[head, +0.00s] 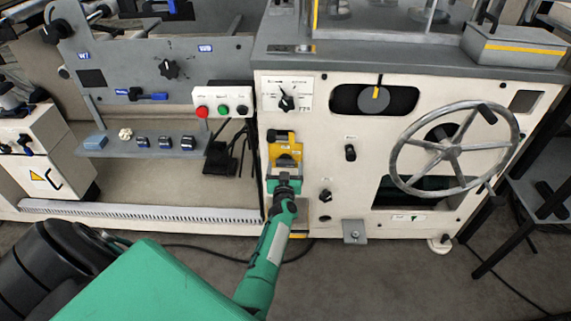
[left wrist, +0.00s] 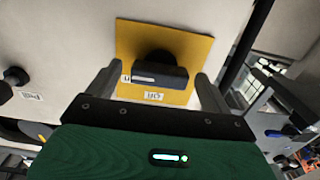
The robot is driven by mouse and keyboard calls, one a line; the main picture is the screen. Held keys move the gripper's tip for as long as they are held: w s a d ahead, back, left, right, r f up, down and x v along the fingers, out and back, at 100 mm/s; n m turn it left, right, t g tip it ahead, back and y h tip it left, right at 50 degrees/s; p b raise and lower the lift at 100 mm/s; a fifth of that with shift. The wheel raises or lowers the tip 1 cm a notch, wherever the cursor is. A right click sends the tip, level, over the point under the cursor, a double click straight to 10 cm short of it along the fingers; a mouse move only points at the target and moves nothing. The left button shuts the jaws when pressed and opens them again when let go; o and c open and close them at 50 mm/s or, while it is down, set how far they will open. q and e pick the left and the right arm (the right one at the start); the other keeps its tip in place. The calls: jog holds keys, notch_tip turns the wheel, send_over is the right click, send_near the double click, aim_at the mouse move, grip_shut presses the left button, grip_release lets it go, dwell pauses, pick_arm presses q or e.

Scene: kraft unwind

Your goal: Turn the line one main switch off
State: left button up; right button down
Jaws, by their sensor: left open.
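The main switch is a black knob with a bar-shaped handle (left wrist: 160,76) on a yellow plate (left wrist: 140,38). My left gripper (head: 285,172) is in front of the plate's lower part. In the left wrist view my left gripper (left wrist: 157,76) is open, with one finger on each side of the handle. The handle lies nearly level across the picture. I cannot tell whether the fingers touch it. My right gripper is not in view.
A dial (head: 286,102) sits above the yellow plate, and small knobs (head: 350,152) are to its right. A large handwheel (head: 455,149) stands out at the right. A box with red, green and black buttons (head: 222,100) is at the upper left. Black cables hang below it.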

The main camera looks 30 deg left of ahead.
pick_arm(q)
jog(key=shift+w+r, duration=0.1)
jog(key=shift+w, duration=0.05)
jog(key=c, duration=1)
